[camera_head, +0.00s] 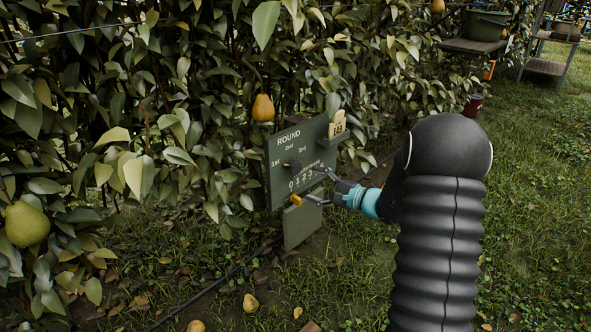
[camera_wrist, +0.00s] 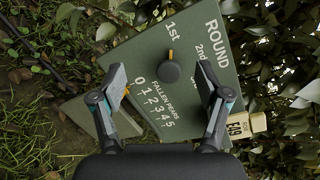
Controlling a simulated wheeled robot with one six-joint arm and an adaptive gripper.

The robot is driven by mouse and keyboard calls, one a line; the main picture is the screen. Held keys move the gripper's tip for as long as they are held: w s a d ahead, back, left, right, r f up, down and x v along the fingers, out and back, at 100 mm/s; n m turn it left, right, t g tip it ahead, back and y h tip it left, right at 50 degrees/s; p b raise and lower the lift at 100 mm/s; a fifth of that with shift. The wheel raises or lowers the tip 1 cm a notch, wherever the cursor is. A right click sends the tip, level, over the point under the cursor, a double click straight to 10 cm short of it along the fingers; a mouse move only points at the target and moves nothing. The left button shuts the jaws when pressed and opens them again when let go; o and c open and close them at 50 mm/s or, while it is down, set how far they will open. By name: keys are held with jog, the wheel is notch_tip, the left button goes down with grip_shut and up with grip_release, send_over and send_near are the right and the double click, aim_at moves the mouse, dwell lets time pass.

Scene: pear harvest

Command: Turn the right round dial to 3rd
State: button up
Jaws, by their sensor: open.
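A dark green board (camera_head: 277,181) with white lettering stands by the hedge and fills the middle of the wrist view (camera_wrist: 140,50). Its round dial is a dark knob (camera_wrist: 171,72) with a yellow mark on the side towards "1st". It shows small and dark in the head view (camera_head: 293,167). "2nd" is readable; "3rd" is hidden behind a finger in the wrist view. My gripper (camera_wrist: 161,80) is open, its fingers on either side of the dial in that view. I cannot tell whether they touch it. The gripper also shows in the head view (camera_head: 312,186).
A yellow-orange piece (camera_head: 296,200) shows beside the lower finger at the board's lower edge. Cream tags (camera_head: 338,123) sit at the board's upper right. Pears hang in the hedge at left (camera_head: 27,224) and above the board (camera_head: 263,108). Grass lies open to the right.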

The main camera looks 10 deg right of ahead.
aim_at(297, 169)
jog(key=w+d+f+m+t+h, duration=0.2)
jog(key=w+d+f, duration=0.1)
jog(key=d, duration=0.2)
jog(key=x, duration=1.4)
jog(key=shift+s+a+r, duration=0.1)
jog(key=shift+r, duration=0.1)
jog(key=c, duration=1.1)
